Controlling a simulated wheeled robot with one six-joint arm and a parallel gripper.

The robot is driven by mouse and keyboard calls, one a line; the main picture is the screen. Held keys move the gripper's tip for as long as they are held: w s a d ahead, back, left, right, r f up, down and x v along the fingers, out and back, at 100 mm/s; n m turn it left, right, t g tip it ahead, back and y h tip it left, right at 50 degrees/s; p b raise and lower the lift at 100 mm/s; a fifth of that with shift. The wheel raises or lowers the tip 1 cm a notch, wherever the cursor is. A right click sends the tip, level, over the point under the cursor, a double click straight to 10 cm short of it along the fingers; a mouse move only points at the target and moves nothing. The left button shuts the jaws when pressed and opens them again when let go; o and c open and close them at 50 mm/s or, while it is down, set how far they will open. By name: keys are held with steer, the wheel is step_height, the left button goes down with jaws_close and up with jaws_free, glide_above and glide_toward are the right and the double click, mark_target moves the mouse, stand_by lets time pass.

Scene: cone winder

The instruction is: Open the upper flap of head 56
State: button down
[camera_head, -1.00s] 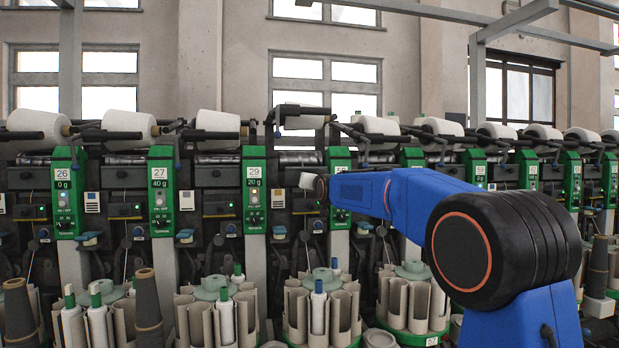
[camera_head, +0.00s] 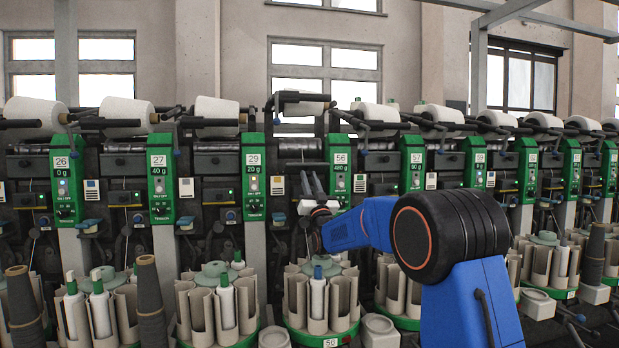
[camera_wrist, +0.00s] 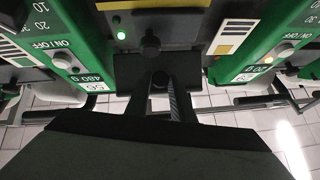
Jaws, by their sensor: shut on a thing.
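Head 56 is marked by a green panel (camera_head: 340,165) reading 480 g, just right of my gripper in the head view. The panel also shows upside down at the left of the wrist view (camera_wrist: 78,70). My gripper (camera_head: 311,178) stands in front of the dark front just left of that panel, its fingers slanting up.
The neighbouring head's green panel (camera_wrist: 268,60) is at the right in the wrist view. Below my gripper stands a round magazine (camera_head: 320,338) with bobbins in it. A white yarn package (camera_head: 378,113) hangs above. More heads line both sides.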

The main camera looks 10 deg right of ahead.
steer(key=shift+w+f+t, duration=0.1)
steer(key=shift+f+t, duration=0.3)
steer(key=c, duration=1.5)
jaws_free()
steer(key=shift+c, duration=0.2)
steer(key=s+d, duration=0.1)
steer(key=s, duration=1.1)
steer(key=shift+s+d+f, duration=0.15)
steer(key=shift+s+f, duration=0.25)
